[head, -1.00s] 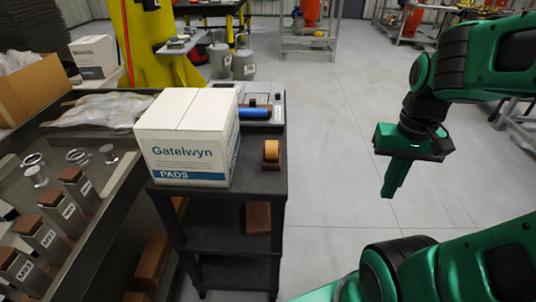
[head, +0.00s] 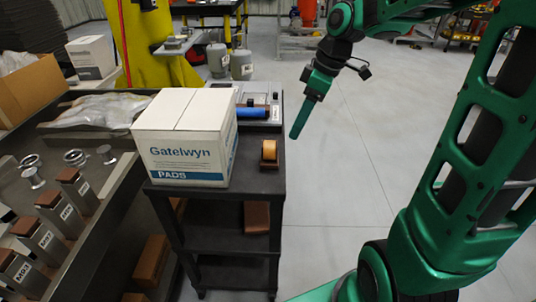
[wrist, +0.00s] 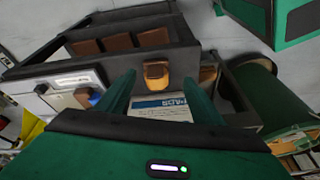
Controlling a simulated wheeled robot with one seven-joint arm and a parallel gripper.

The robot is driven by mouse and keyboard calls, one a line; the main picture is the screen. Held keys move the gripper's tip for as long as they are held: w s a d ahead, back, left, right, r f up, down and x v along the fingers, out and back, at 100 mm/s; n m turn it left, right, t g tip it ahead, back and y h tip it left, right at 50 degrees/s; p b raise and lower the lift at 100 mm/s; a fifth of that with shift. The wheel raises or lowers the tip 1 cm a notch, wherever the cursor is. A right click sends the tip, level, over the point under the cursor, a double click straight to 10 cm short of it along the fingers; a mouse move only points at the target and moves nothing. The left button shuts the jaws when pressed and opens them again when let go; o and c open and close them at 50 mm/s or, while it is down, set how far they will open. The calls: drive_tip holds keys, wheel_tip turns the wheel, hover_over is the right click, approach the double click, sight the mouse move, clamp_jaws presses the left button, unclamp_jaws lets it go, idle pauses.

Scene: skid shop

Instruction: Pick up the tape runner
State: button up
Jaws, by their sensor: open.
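The tape runner (head: 269,153), a small orange roll in a dark brown body, stands on the black cart's top (head: 262,180) near its right edge. In the wrist view the tape runner (wrist: 156,74) shows ahead, between and just beyond the fingertips. My gripper (head: 297,130) points down and left, to the right of the cart and a little above and right of the tape runner in the picture. It is open and empty, its two fingers apart in the wrist view, and does not touch the tape runner.
A white Gatelwyn pads box (head: 185,140) stands left of the tape runner. Behind it are a blue roll (head: 251,112) and a grey device (head: 262,99). A metal bench (head: 103,200) with labelled blocks is at left.

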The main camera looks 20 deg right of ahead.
sight(270, 142)
drive_tip(key=w+a+f+n, duration=0.1)
drive_tip(key=a+f, duration=0.1)
drive_tip(key=f, duration=0.1)
drive_tip(key=w+a+f+n, duration=0.1)
drive_tip(key=w+a+f, duration=0.1)
drive_tip(key=f, duration=0.1)
drive_tip(key=w+a+f+n, duration=0.1)
drive_tip(key=w+a+f, duration=0.1)
drive_tip(key=f, duration=0.1)
drive_tip(key=shift+a+f+y, duration=0.3)
drive_tip(key=shift+a+y, duration=0.05)
drive_tip(key=shift+y, duration=0.05)
drive_tip(key=c, duration=1.3)
drive_tip(key=shift+r, duration=5.05)
